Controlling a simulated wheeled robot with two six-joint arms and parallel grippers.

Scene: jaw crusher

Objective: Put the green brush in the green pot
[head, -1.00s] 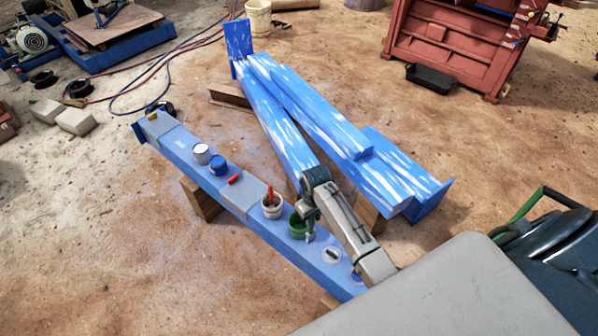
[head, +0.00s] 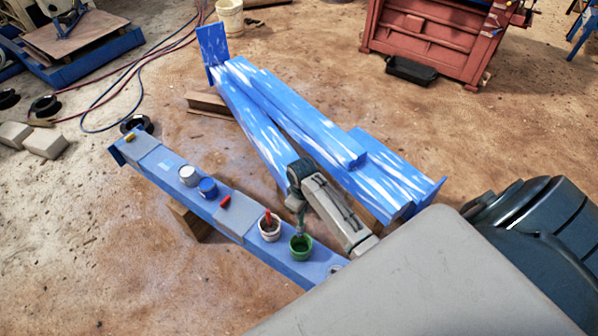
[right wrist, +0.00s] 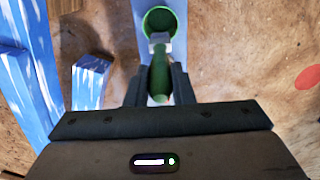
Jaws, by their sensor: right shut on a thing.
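The green pot (head: 301,248) stands on the near end of the blue beam in the head view. It also shows at the top of the right wrist view (right wrist: 146,22), with its open mouth visible. My right gripper (head: 299,222) is just above the pot in the head view. In the right wrist view, my right gripper (right wrist: 160,84) is shut on the green brush (right wrist: 159,72). The brush's pale metal end points toward the pot and overlaps its near rim; I cannot tell whether the tip is inside. My left gripper is not in view.
The blue beam (head: 165,178) also bears a white pot (head: 269,231) with a red-handled brush, a blue-lidded can (head: 207,188), a white can (head: 188,176) and a red item (head: 225,201). Blue-and-white painted beams (head: 290,110) lie close behind my right arm.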

